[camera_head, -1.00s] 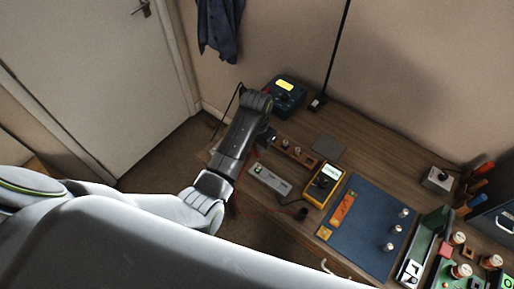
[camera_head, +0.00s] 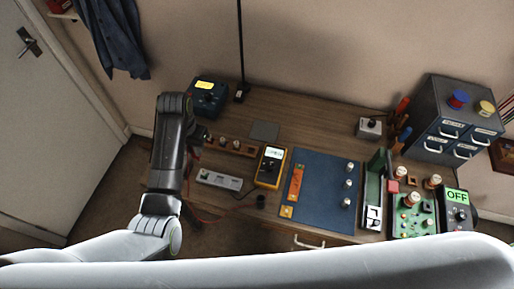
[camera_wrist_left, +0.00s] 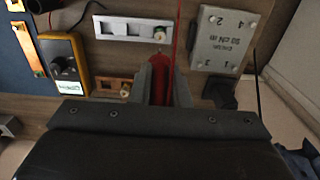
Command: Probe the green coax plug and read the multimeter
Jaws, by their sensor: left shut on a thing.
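The yellow multimeter (camera_head: 270,167) lies on the bench with its display lit; the reading is too small to make out. It also shows at the left of the left wrist view (camera_wrist_left: 65,60). A pale slotted strip (camera_head: 218,180) lies to its left. In the wrist view a small plug (camera_wrist_left: 160,36) sits at that strip's right end; its green colour is hard to confirm. My left gripper (camera_wrist_left: 161,78) is shut on a red probe (camera_wrist_left: 159,70), near the strip. The probe's tip and contact with the plug cannot be made out. My right gripper is out of view.
A wooden holder (camera_head: 230,147) with small plugs lies behind the strip. A blue box (camera_head: 207,97) stands at the back left. A blue mat (camera_head: 325,195) with knobs lies right of the meter. Red cable trails near the bench's front edge.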

